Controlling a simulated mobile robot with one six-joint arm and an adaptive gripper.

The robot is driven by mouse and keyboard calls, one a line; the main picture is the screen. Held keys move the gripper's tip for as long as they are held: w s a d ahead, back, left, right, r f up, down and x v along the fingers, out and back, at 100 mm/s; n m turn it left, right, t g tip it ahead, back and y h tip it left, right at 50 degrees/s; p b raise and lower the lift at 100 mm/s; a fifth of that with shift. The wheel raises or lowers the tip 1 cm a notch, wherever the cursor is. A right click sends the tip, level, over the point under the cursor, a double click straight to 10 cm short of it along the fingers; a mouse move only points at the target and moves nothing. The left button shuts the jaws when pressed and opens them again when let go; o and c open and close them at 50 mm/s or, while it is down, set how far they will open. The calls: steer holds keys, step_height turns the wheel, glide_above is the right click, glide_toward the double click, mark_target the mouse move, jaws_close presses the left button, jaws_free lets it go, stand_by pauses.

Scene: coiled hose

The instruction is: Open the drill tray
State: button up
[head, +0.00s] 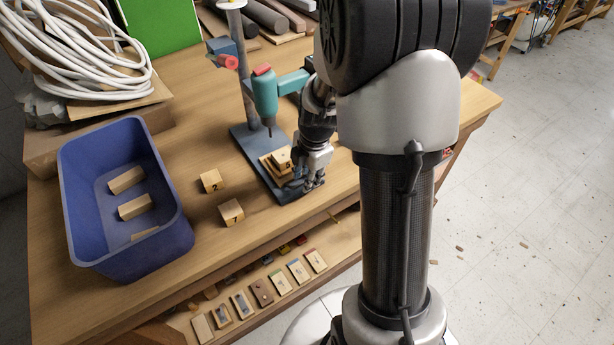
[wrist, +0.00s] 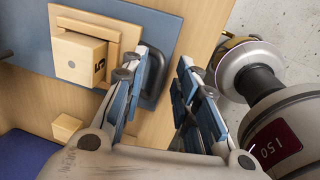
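The drill press has a teal body (head: 265,95) on a grey column and a blue-grey base plate (head: 247,150). A square wooden tray (wrist: 120,27) lies on the base plate (wrist: 30,30), with a wooden block marked 5 (wrist: 78,58) on it; the block also shows in the head view (head: 281,158). A dark grey handle (wrist: 157,66) stands at the tray's right side in the wrist view. My gripper (head: 312,180) is at the tray's front right. In the wrist view its fingers (wrist: 163,75) are apart, with the left finger overlapping the handle. Contact cannot be told.
Loose blocks marked 2 (head: 211,181) and 7 (head: 231,213) lie left of the press. A blue bin (head: 125,205) holds several blocks. A coiled white hose (head: 75,50) lies at the back left. Several small items (head: 262,293) lie on a lower shelf.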

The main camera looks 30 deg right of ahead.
steer(key=shift+c, duration=0.2)
jaws_close()
steer(key=shift+s, duration=0.15)
stand_by(0.7)
